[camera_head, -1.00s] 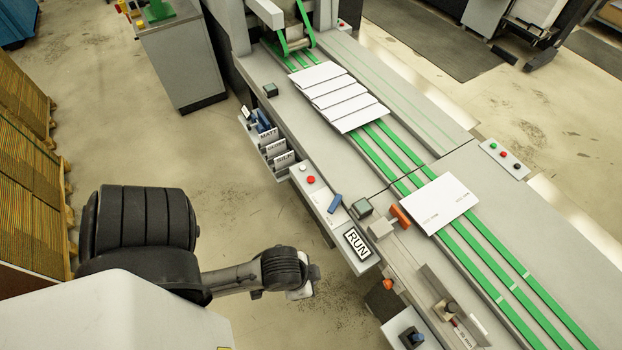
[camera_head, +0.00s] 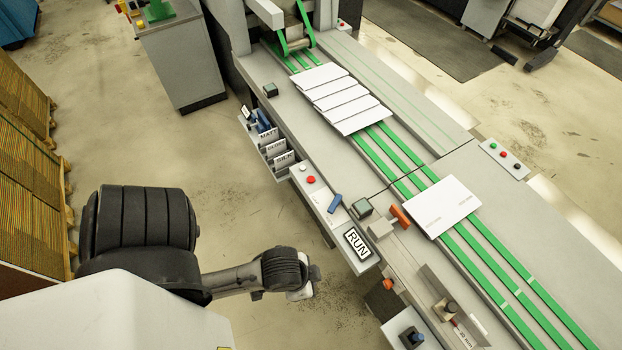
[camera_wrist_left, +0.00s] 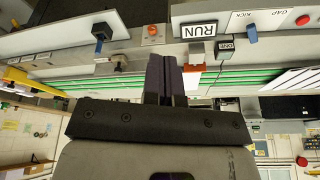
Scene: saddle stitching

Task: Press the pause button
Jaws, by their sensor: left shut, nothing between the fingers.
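A grey control panel (camera_head: 325,205) on the near side of the machine carries a small white button (camera_head: 303,168), a red button (camera_head: 311,180), a blue lever (camera_head: 335,204) and a RUN sign (camera_head: 357,244). No pause label is readable. The red button also shows at the upper right of the left wrist view (camera_wrist_left: 303,20). My left gripper (camera_head: 312,280) is low in front of the machine, nearer than the RUN sign and apart from the panel. In the left wrist view its dark fingers (camera_wrist_left: 165,60) are shut and empty. My right gripper is not in view.
Green belts (camera_head: 485,258) carry a white sheet (camera_head: 441,206) and several overlapping sheets (camera_head: 335,97).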

